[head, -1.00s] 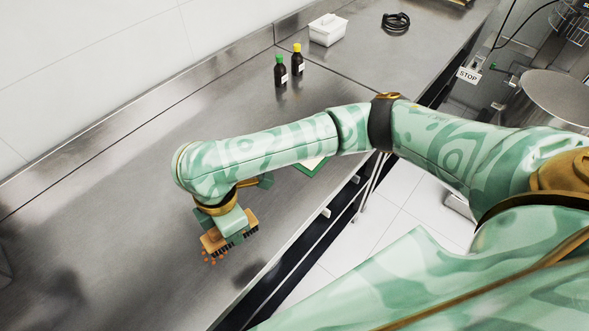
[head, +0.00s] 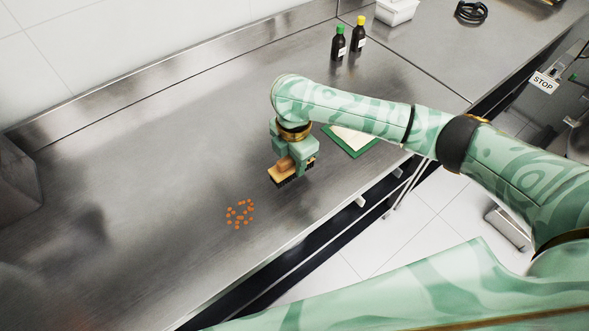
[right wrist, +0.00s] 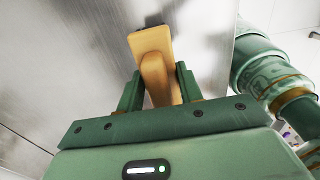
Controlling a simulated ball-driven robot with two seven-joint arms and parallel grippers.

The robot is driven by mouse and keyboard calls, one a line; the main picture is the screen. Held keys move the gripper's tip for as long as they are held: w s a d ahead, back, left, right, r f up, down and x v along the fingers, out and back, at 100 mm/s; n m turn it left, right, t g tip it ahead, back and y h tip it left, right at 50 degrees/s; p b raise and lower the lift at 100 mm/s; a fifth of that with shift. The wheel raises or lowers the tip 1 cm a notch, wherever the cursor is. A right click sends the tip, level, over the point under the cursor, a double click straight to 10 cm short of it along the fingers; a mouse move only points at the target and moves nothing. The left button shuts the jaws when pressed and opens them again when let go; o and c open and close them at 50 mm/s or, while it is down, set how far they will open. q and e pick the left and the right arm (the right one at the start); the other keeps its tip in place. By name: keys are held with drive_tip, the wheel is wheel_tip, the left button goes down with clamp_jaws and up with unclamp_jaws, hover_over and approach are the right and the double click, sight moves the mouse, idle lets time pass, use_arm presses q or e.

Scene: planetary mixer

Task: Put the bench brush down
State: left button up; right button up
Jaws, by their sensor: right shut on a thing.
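The bench brush (head: 284,174) has a tan wooden body and dark bristles. My right gripper (head: 296,159) is shut on it above the steel bench, near the front edge. The bristles point down; I cannot tell whether they touch the bench. In the right wrist view the brush's tan handle (right wrist: 155,72) lies between the two green fingers of the right gripper (right wrist: 158,90). My left gripper is not in view.
Several small orange pieces (head: 240,213) lie on the steel bench (head: 150,190) left of the brush. A green-bordered white sheet (head: 352,140) lies behind my right forearm. Two dark bottles (head: 349,42) and a white box (head: 397,10) stand farther back. The bench's left-middle is clear.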

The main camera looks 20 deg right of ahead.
drive_tip(key=shift+w+d+f, duration=0.1)
drive_tip(key=shift+w+f, duration=0.1)
drive_tip(key=shift+f, duration=0.1)
wheel_tip(320, 180, down, 4)
drive_tip(key=shift+w+d+r+b, duration=0.15)
drive_tip(key=shift+b, duration=0.95)
drive_tip(key=shift+w+r, duration=0.1)
drive_tip(key=shift+r, duration=0.05)
drive_tip(key=o, duration=0.9)
